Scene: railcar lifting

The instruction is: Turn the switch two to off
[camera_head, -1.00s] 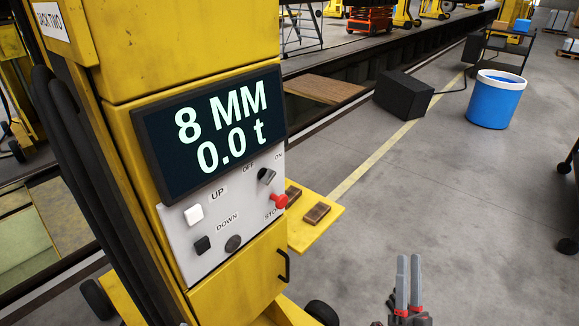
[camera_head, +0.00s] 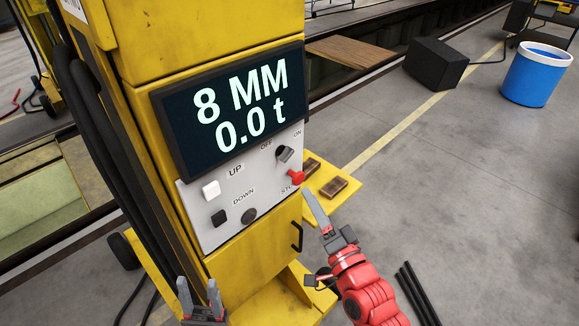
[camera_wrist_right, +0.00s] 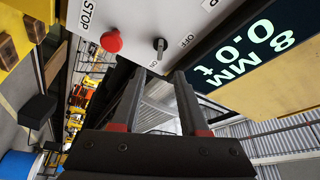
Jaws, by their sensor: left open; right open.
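The rotary switch (camera_head: 284,154) is a dark knob on the grey control panel (camera_head: 222,225), between the OFF and ON labels. Its lever appears turned toward ON. My right gripper (camera_head: 322,214) is open and empty, just right of and below the panel, apart from the switch. In the right wrist view the switch (camera_wrist_right: 160,45) sits ahead of the open fingertips (camera_wrist_right: 160,74), with nothing between them. My left gripper (camera_head: 200,292) is open and empty at the bottom, below the panel.
A display (camera_head: 232,112) reads 8 MM and 0.0 t. A yellow ledge (camera_head: 345,195) with brown blocks is behind the panel.

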